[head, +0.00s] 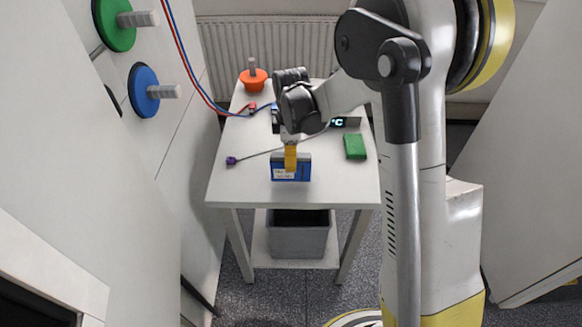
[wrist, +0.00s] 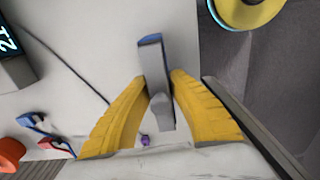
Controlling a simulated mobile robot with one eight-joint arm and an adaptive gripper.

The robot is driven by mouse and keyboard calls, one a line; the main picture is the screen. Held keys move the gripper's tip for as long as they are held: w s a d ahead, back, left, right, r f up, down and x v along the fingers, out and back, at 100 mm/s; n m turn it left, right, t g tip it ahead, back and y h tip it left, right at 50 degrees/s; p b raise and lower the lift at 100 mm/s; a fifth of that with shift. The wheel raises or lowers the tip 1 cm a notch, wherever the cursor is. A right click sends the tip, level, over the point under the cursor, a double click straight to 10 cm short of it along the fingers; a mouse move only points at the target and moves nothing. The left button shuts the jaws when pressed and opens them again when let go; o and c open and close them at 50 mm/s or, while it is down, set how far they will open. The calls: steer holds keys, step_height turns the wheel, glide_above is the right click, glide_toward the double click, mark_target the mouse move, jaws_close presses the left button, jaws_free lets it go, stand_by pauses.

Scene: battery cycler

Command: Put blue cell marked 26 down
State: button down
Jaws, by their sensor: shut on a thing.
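The blue cell (head: 291,174) has a pale label on its front face; I cannot read its number. It is upright over the front part of the white table (head: 236,176), close to the front edge. I cannot tell whether its base touches the tabletop. My gripper (head: 290,158) is above it, yellow fingers shut on its top. In the wrist view the cell (wrist: 151,60) shows end-on as a narrow grey shape with a blue end, between the two yellow fingers of my gripper (wrist: 160,85).
A green block (head: 355,146) lies to the right. A small display (head: 339,122), an orange cup-like thing (head: 253,79) and red and blue clips stand farther back. A purple-tipped probe (head: 231,160) lies at left. A grey bin (head: 298,235) is below the table. The front left tabletop is clear.

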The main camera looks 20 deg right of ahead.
steer(key=shift+f, duration=0.7)
steer(key=shift+f, duration=0.1)
steer(key=c, duration=1.4)
jaws_free()
steer(key=shift+o, duration=0.2)
